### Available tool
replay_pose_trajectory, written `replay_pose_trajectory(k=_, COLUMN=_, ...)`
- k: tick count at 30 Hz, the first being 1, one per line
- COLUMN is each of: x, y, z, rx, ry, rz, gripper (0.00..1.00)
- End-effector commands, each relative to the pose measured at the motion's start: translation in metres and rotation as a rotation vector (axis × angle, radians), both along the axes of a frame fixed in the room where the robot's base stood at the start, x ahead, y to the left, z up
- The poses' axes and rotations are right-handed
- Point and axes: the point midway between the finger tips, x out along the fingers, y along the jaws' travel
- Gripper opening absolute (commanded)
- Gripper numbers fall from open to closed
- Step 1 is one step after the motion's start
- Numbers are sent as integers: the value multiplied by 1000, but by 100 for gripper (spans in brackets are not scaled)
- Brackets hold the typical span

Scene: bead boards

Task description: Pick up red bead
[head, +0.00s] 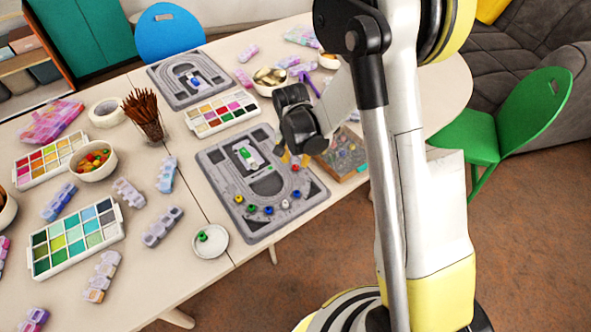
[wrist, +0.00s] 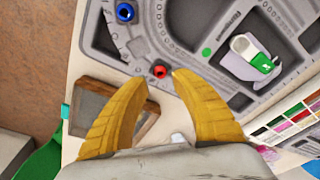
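The red bead (wrist: 159,71) sits on the grey bead board (wrist: 145,45), near the end of its curved channel. In the wrist view it shows just beyond and between the yellow fingertips of my gripper (wrist: 161,77). The fingers are apart, with nothing held between them; I cannot tell how high they are above the board.
A blue bead (wrist: 125,11) lies farther along the channel. A white and green object (wrist: 250,55) lies in the board's middle. A wooden-framed box (head: 343,155) stands close to the board's right side. A white dish (head: 210,242) with a green bead stands at the front.

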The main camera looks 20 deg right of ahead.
Motion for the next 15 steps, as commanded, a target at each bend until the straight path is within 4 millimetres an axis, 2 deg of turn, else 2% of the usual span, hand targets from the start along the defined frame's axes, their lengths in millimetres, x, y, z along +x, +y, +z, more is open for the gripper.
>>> replay_pose_trajectory(k=1, x=0, y=0, z=-13, rx=0, ry=0, rz=0, gripper=31)
replay_pose_trajectory(k=3, x=0, y=0, z=-25, rx=0, ry=0, rz=0, gripper=31)
replay_pose_trajectory(k=6, x=2, y=-1, z=-38, rx=0, ry=0, rz=0, gripper=31)
replay_pose_trajectory(k=13, x=3, y=-1, z=-38, rx=0, ry=0, rz=0, gripper=31)
replay_pose_trajectory(k=14, x=3, y=-1, z=-38, rx=0, ry=0, rz=0, gripper=30)
replay_pose_trajectory(k=15, x=3, y=-1, z=-38, rx=0, ry=0, rz=0, gripper=18)
